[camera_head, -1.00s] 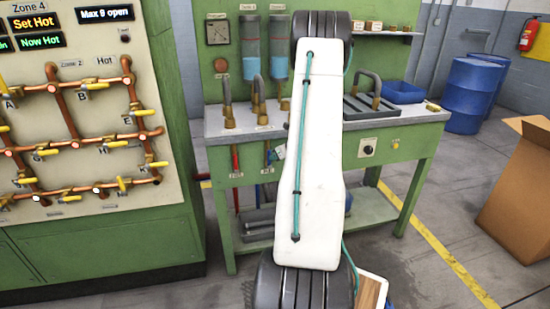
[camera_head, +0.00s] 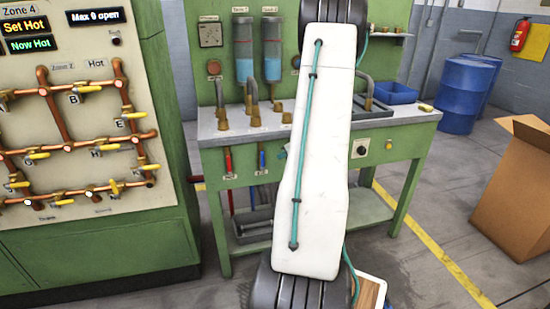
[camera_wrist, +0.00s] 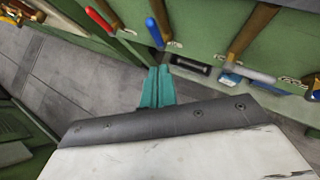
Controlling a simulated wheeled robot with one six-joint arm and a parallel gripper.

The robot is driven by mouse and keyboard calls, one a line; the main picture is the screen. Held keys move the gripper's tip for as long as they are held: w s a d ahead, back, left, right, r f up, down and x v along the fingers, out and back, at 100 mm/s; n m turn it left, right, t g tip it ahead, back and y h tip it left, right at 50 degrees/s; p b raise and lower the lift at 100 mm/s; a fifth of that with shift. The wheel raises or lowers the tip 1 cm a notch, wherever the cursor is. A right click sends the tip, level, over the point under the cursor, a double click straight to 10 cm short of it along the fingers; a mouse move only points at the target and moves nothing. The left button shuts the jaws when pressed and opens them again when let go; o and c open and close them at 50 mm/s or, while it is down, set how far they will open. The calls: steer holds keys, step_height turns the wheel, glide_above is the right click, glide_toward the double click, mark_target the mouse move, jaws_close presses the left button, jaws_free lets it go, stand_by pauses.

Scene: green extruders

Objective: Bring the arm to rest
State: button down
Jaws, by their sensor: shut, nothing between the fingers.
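My gripper (camera_wrist: 157,87) shows in the wrist view as two teal fingers pressed together, with nothing between them. In the head view my white arm link rises upright across the middle and hides part of the workbench (camera_head: 415,150).
A green panel with copper pipes and yellow valves (camera_head: 75,150) stands at the left. The bench carries taps and a blue bin (camera_head: 396,93). Blue barrels (camera_head: 466,95) and an open cardboard box (camera_head: 515,195) stand at the right. The floor between is clear.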

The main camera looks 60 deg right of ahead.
steer(key=a+v, duration=0.1)
steer(key=v, duration=0.5)
steer(key=shift+w+r, duration=0.2)
steer(key=shift+w, duration=0.15)
